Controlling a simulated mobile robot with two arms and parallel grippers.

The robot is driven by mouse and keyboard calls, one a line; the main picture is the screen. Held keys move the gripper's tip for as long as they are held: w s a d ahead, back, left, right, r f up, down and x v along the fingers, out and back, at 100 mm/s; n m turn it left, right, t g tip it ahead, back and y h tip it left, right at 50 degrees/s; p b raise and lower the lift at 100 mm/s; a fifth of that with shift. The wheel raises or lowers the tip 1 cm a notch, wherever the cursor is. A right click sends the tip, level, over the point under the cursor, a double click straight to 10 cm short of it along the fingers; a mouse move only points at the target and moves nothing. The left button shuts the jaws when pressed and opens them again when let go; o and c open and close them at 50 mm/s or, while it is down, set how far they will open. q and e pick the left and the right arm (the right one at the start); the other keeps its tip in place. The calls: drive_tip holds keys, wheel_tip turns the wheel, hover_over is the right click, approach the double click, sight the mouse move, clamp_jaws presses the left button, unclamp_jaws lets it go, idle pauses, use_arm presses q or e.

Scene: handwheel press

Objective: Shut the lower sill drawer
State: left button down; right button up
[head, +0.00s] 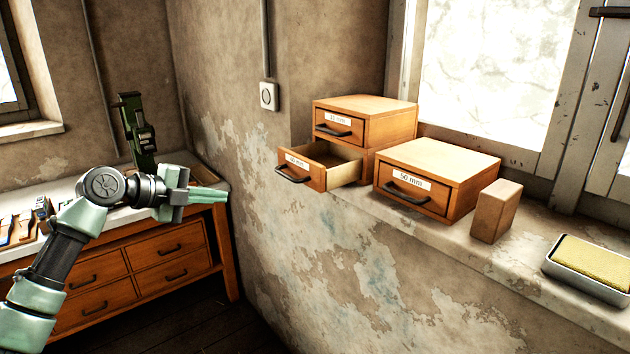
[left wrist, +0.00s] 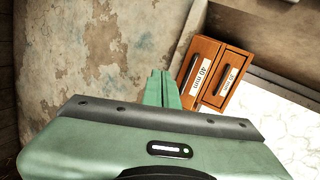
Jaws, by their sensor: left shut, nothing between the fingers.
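The lower sill drawer (head: 301,176) is pulled out from a stacked two-drawer wooden unit (head: 384,131) on the window sill. Its dark handle faces left, and its open inside looks empty where I can see it. The upper drawer (head: 340,127) above it is closed. My left gripper (head: 208,195) is shut and empty, well left of the open drawer and apart from it. In the left wrist view the shut fingers (left wrist: 163,88) point toward the unit, with the lower drawer front (left wrist: 200,72), labelled 40 mm, just right of the fingertips. My right gripper is not in view.
A wooden box labelled 50 mm (head: 441,171), a brown block (head: 495,211) and a metal tray (head: 583,285) with a yellow sponge stand further right on the sill. A workbench (head: 140,275) with a green press (head: 138,130) is at left. Open air lies between gripper and drawer.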

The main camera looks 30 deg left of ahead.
use_arm(q)
drive_tip(key=d+r+m+h, duration=0.1)
drive_tip(key=d+r+m, duration=0.1)
drive_tip(key=d+r, duration=0.15)
drive_tip(key=w+r+p+x, duration=0.1)
drive_tip(key=r+p+x, duration=0.1)
drive_tip(key=p+x, duration=0.5)
drive_tip(key=x, duration=0.5)
drive_tip(key=shift+w+d+p, duration=0.3)
drive_tip(key=shift+w+p, duration=0.05)
drive_tip(key=shift+f, duration=0.1)
